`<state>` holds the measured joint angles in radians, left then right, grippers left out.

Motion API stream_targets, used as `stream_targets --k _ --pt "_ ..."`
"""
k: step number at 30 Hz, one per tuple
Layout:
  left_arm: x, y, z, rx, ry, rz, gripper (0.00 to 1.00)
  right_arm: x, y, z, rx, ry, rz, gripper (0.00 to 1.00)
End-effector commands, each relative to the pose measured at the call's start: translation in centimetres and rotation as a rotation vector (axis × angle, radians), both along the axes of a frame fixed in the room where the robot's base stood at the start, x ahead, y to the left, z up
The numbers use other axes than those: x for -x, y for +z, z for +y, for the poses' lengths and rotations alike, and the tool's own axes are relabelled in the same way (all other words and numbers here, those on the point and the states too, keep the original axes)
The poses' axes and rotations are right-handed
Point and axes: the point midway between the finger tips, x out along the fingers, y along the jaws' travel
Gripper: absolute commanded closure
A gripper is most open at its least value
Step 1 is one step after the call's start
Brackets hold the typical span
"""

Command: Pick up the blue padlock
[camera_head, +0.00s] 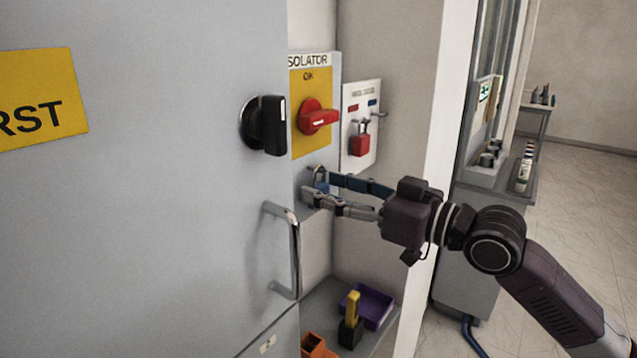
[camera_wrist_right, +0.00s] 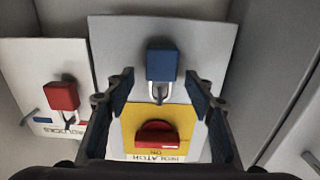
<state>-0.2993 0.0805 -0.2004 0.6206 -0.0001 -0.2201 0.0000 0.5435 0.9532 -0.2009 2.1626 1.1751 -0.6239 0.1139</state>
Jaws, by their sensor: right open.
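The blue padlock (camera_head: 321,178) hangs by its shackle on the grey isolator panel, below the red rotary switch (camera_head: 317,117). My right gripper (camera_head: 320,187) reaches in from the right, open, its fingertips near the padlock on either side in the picture. In the right wrist view, which shows the panel upside down, the blue padlock (camera_wrist_right: 162,65) is whole and lies between the two spread fingers of the right gripper (camera_wrist_right: 160,80). I cannot tell whether either finger touches it. My left gripper is not in view.
A red padlock (camera_head: 361,145) hangs on a white board (camera_head: 372,95) to the right. A black knob (camera_head: 268,125) and a metal handle (camera_head: 293,250) stick out from the grey cabinet door on the left. A shelf below holds a purple tray (camera_head: 375,306).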

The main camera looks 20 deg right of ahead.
Motion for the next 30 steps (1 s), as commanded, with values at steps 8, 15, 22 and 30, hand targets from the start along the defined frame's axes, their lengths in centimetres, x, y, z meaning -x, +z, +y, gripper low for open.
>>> stream_targets --k 8,15,22,30 --pt "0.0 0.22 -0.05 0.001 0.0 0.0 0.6 -0.42 -0.12 0.38 0.002 0.0 0.001 0.51" --pt "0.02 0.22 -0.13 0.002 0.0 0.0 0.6 -0.4 -0.11 0.36 0.002 0.0 0.001 0.72" --pt "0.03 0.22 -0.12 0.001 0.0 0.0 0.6 -0.39 -0.1 0.36 0.001 0.0 0.0 0.97" --pt "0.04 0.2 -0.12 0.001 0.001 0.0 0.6 -0.39 0.02 0.34 0.002 0.0 -0.001 0.98"
